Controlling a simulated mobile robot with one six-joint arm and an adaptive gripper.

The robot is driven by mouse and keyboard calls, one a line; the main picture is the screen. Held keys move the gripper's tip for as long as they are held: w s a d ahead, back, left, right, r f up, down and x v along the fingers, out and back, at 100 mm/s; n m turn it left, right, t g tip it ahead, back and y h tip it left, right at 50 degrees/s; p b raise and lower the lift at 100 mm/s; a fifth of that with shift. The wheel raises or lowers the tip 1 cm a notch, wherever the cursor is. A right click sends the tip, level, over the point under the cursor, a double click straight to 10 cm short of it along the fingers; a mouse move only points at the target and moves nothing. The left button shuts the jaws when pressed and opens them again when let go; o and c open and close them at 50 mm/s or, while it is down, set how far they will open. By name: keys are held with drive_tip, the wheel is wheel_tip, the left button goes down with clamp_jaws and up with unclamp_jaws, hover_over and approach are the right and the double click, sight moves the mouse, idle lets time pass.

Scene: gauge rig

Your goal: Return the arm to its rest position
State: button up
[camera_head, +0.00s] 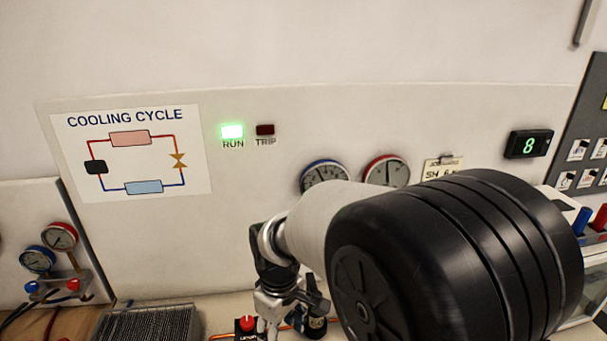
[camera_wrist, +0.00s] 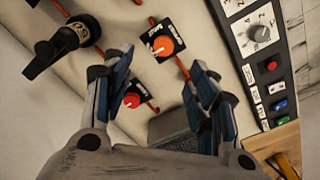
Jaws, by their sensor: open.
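My gripper (camera_wrist: 158,95) is open and empty in the wrist view, its two fingers apart above the rig. Between and beyond the fingers are an orange knob (camera_wrist: 163,46) on a black plate and a red knob (camera_wrist: 132,100) on another black plate. In the head view my arm crosses the lower right, with my gripper (camera_head: 285,318) low in the middle, in front of the rig's panel (camera_head: 260,185). My arm hides part of the panel and bench there.
A black valve handle (camera_wrist: 62,46) stands left of the fingers, and a control strip with a dial (camera_wrist: 258,32) lies right. In the head view, a finned block (camera_head: 150,322) is left of my gripper, and a gauge set (camera_head: 60,237) farther left. The green RUN lamp (camera_head: 232,131) is lit.

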drive_tip(key=s+d+r+m+t, duration=0.2)
drive_tip(key=s+d+r+m, duration=0.3)
drive_tip(key=s+d+r, duration=0.2)
drive_tip(key=s+d+r+m+t, duration=0.2)
drive_tip(key=s+d+r+m, duration=0.3)
drive_tip(key=s+d, duration=0.6)
wheel_tip(320, 180, up, 2)
drive_tip(key=shift+s+d+r+m, duration=0.1)
drive_tip(key=shift+s+d+m, duration=0.15)
drive_tip(key=shift+d, duration=0.5)
